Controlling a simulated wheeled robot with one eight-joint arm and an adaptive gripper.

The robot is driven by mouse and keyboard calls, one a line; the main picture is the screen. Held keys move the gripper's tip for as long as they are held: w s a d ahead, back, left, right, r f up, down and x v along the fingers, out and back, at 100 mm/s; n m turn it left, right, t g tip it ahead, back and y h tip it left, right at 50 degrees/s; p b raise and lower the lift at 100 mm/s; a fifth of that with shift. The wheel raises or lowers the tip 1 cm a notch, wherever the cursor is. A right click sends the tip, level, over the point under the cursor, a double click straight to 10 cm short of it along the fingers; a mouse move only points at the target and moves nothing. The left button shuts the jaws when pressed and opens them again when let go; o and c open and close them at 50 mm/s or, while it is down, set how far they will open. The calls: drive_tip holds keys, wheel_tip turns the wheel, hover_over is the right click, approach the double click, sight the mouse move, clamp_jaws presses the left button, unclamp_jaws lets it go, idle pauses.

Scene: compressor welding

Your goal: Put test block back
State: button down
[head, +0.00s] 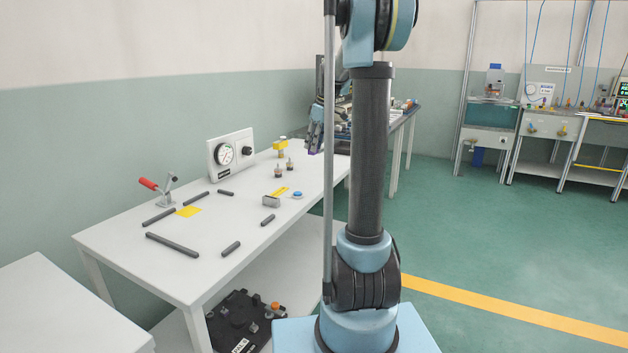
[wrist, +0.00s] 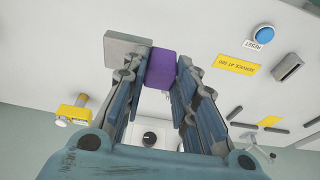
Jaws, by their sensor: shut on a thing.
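A purple block (wrist: 161,68) is held between the two fingers of my gripper (wrist: 163,72), which is shut on it, in the wrist view. A light grey plate or block (wrist: 124,46) shows just left of the purple block, partly behind the left finger; I cannot tell whether they touch. In the head view my gripper (head: 314,145) is above the far right part of the white table (head: 235,237), with a small bit of purple at its tip. My arm hides part of the table's right end there.
A gauge box (head: 230,151) stands at the table's back. A yellow-topped fitting (head: 280,146), two small dark-based pegs, a blue reset button (head: 297,194), a grey bracket (head: 271,201), dark bars and a red-handled clamp (head: 158,188) are on the table. Clear patches lie between them.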

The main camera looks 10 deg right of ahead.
drive_tip(key=shift+a, duration=0.1)
drive_tip(key=shift+s+f, duration=0.1)
drive_tip(key=shift+f, duration=4.9)
drive_tip(key=c, duration=1.3)
unclamp_jaws()
drive_tip(key=shift+f, duration=0.1)
